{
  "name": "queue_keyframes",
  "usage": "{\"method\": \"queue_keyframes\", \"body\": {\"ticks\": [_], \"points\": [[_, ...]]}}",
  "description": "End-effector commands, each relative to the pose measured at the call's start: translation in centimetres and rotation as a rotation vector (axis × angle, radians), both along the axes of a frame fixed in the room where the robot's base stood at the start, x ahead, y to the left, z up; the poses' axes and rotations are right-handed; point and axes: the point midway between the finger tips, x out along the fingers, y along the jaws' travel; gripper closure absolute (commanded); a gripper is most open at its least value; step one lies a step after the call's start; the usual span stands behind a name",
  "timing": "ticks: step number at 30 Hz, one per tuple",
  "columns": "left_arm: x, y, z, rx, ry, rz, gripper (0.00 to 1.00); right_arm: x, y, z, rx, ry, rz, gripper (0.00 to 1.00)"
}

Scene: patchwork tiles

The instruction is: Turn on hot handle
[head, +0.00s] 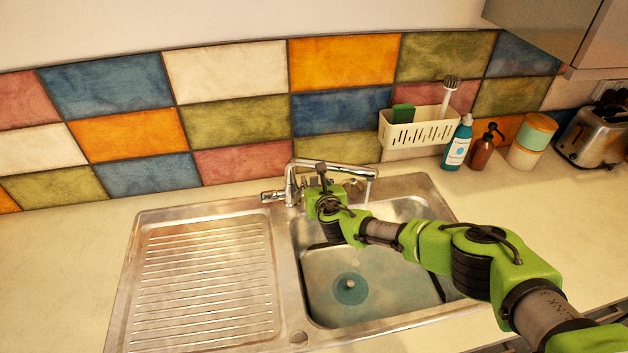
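A chrome tap (291,184) stands at the back edge of the steel sink, its spout reaching right over the basin. A thin pale stream (367,191) shows under the spout's tip. One handle (271,197) sticks out on the tap's left side. The tap's right side, near the spout's base, is partly hidden by my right gripper (322,178). That gripper reaches in from the right, over the basin's back edge, close to the tap; I cannot tell whether it touches it. Its fingers are small and dark, and their opening is unclear. My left gripper is out of view.
The sink's basin (318,280) lies below my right arm, with a ribbed drainboard (205,280) to its left. A cream caddy (415,134) with a brush, a blue bottle (458,143), a brown pump bottle (483,150), canisters (524,157) and a toaster (597,138) stand behind right. The left counter is clear.

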Motion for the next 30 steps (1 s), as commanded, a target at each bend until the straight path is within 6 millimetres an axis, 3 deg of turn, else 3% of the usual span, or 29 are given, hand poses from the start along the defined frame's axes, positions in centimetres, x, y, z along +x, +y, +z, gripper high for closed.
{"method": "queue_keyframes", "body": {"ticks": [9,19,23,24,30], "points": [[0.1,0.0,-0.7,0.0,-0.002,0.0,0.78,1.7,0.3,-0.7,-0.001,0.0,0.0,0.65],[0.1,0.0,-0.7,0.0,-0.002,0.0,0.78,1.8,0.3,-0.7,0.0,0.0,0.0,0.65],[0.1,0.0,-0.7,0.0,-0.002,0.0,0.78,1.8,0.3,-0.7,0.0,0.0,0.0,0.96],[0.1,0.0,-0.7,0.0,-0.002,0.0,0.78,1.8,0.3,-0.7,0.0,0.0,0.0,1.0],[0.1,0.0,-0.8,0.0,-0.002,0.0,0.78,1.7,0.3,-0.8,0.0,-0.002,0.0,1.0]]}}
